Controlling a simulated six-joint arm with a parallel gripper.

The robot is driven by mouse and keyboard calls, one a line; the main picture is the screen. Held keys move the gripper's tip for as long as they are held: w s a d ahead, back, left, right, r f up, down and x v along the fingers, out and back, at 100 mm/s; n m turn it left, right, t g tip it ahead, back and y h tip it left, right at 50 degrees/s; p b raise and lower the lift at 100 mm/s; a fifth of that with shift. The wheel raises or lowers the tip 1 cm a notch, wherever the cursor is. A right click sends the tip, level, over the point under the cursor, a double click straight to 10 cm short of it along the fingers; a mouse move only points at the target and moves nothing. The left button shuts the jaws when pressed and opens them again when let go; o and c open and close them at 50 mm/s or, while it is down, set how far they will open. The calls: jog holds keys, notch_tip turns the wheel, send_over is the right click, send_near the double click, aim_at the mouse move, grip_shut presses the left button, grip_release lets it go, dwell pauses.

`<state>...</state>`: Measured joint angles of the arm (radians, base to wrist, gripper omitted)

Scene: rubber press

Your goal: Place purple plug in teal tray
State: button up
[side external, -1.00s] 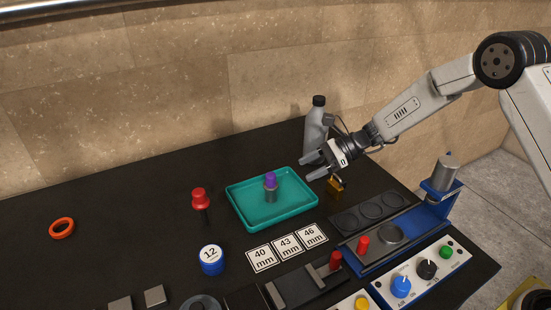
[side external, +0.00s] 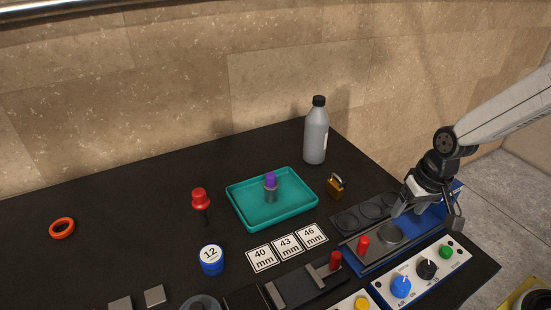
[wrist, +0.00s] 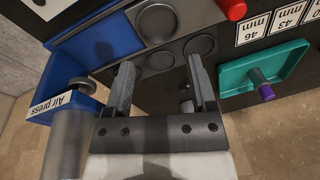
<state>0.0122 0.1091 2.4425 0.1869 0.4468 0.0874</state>
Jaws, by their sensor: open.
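The purple plug (side external: 270,180) stands upright in the teal tray (side external: 240,216), its grey lower part on the tray floor. In the wrist view the purple plug (wrist: 265,92) and the teal tray (wrist: 232,84) show at the right, clear of the fingers. My gripper (side external: 428,219) is over the blue air press at the right of the table, well to the right of the tray. In the wrist view my gripper (wrist: 160,78) has its two fingers apart with nothing held between them.
The blue air press (wrist: 110,32) lies close to my gripper. A brass padlock (side external: 336,188) and a grey bottle (side external: 315,138) stand right of the tray. A red-topped tool (side external: 200,199) is to its left. Size cards (side external: 287,245) and a control panel (side external: 420,275) lie in front.

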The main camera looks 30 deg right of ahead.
jog(key=n, duration=0.1)
jog(key=s+n, duration=0.1)
jog(key=s+d+n+h, duration=0.1)
jog(key=shift+s+r+t, duration=0.15)
jog(key=shift+r+t, duration=0.1)
jog(key=shift+t, duration=0.15)
